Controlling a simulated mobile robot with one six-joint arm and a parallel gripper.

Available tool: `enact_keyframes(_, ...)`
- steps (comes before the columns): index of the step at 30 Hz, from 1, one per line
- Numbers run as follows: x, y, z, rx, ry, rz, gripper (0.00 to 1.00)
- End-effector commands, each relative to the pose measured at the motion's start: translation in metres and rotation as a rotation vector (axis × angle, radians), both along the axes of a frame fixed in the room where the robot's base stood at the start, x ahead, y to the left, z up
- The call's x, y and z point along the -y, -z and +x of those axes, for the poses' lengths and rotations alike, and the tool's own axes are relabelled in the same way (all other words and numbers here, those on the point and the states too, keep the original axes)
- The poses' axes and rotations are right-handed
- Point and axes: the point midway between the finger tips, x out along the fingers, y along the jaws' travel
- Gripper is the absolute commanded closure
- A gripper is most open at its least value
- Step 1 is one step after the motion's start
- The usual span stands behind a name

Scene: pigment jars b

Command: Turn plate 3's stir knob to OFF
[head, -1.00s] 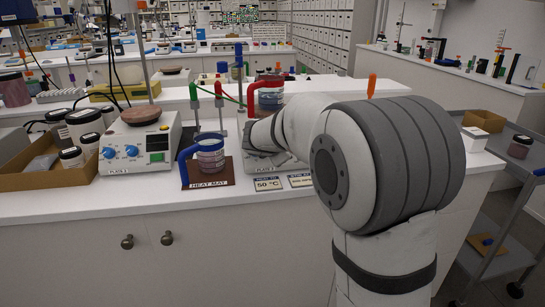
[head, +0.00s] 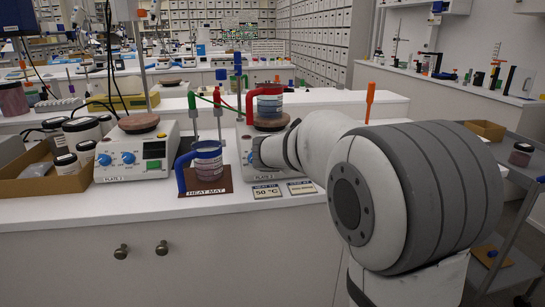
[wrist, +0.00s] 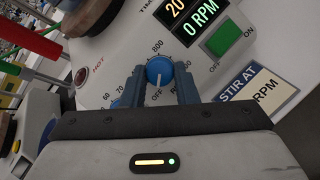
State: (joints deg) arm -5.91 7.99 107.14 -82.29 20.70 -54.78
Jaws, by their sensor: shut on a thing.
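The hot plate (head: 243,172) that my gripper is at stands right of the heat mat; I cannot read its number plate surely. Its stir knob (wrist: 158,73), blue with a pale pointer line, sits between the blue fingers of my gripper (wrist: 160,80) in the wrist view. The fingers are closed on its two sides. The pointer runs toward the palm. The display (wrist: 193,25) reads 0 RPM on its lower line, and a green switch (wrist: 223,40) marked ON and OFF is beside it. In the head view my gripper (head: 262,152) hides much of the front panel.
A red-handled jar (head: 270,104) stands on this plate. A blue-handled jar (head: 207,162) stands on the heat mat (head: 206,190) to the left. Another hot plate (head: 165,160) is farther left. Two cards (head: 267,191) lie in front. An orange upright tool (head: 369,101) stands behind my arm.

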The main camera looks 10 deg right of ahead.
Motion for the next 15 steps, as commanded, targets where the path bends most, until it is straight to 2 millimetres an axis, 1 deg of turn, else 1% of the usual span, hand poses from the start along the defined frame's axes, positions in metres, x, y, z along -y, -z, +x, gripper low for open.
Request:
enact_keyframes(5, 0.0003, 0.0003, -0.0001, -0.001, 0.0, -0.001, 0.96)
enact_keyframes(6, 0.0003, 0.0003, -0.0001, -0.001, 0.0, -0.001, 0.71)
enact_keyframes(13, 0.0, 0.0002, 0.0, -0.001, 0.001, 0.0, 0.52)
enact_keyframes(15, -0.0001, 0.0001, 0.0, 0.0, 0.0, 0.0, 0.51)
